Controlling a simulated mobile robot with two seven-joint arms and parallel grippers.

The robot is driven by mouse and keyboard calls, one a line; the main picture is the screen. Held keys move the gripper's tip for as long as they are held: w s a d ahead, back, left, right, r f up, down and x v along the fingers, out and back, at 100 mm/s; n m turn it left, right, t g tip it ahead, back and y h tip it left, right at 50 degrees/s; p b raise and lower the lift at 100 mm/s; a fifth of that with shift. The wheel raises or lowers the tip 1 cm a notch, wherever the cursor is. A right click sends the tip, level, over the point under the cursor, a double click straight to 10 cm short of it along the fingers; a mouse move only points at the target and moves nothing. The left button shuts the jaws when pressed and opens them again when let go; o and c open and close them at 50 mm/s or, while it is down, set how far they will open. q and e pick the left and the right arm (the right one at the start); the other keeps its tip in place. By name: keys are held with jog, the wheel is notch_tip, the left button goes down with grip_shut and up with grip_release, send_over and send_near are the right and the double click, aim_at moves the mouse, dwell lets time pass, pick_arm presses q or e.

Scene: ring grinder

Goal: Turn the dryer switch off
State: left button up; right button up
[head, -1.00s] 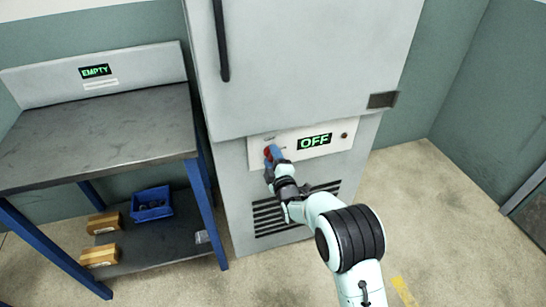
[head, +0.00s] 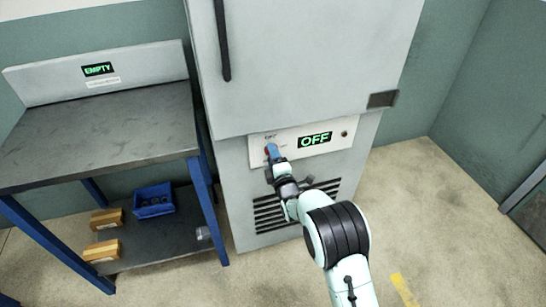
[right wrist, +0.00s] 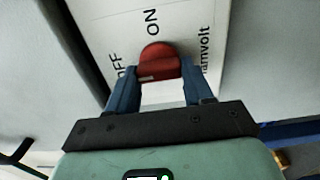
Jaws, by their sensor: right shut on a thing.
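The dryer (head: 305,60) is a tall pale grey cabinet with a white control panel (head: 340,136) below its door. The panel's display (head: 315,140) reads OFF in green. The red dryer switch (right wrist: 158,62) shows in the right wrist view, with ON and OFF lettering on the panel around it. My right gripper (head: 270,152) is at the left part of the panel, its blue fingers on either side of the red switch and shut on it. In the head view the gripper mostly hides the switch. My left gripper is not in view.
A metal table (head: 100,130) with blue legs stands left of the dryer, with a display (head: 97,69) reading EMPTY. Its lower shelf holds a blue bin (head: 153,201) and small boxes (head: 103,250). The floor at right is clear.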

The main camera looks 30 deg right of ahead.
jog(key=o, duration=1)
jog(key=shift+o, duration=0.2)
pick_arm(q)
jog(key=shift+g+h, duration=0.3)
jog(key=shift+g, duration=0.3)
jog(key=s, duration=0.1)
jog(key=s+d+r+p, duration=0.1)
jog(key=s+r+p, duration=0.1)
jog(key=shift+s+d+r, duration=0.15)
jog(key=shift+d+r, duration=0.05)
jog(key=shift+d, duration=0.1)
pick_arm(e)
jog(key=v, duration=1.3)
jog(key=shift+s, duration=0.25)
